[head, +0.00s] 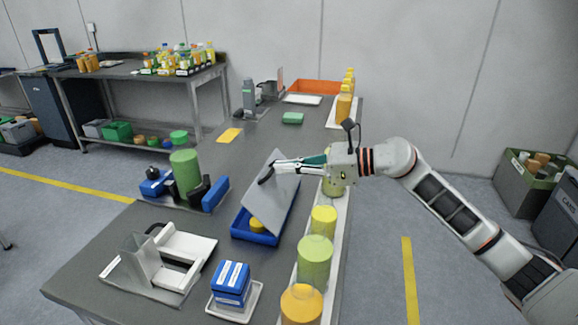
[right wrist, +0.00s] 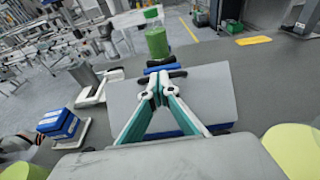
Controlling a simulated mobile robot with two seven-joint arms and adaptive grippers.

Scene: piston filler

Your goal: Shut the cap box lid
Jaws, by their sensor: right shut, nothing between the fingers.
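The cap box is a blue tray (head: 241,231) on the dark table, with yellow caps (head: 257,225) showing inside. Its grey lid (head: 279,199) is hinged partly open and slants up over the box. My right gripper (head: 268,174) is shut and empty, its fingertips at the lid's upper part; I cannot tell whether they touch it. In the right wrist view the shut fingers (right wrist: 160,78) lie in front of the grey lid (right wrist: 203,88), and a strip of the blue box shows under it. My left gripper is not in view.
A white rail with yellow and green jars (head: 315,258) runs along the right side. A blue fixture with a green cylinder (head: 185,172) stands to the left. A white stand (head: 180,262) and a tray of blue boxes (head: 231,284) are in front.

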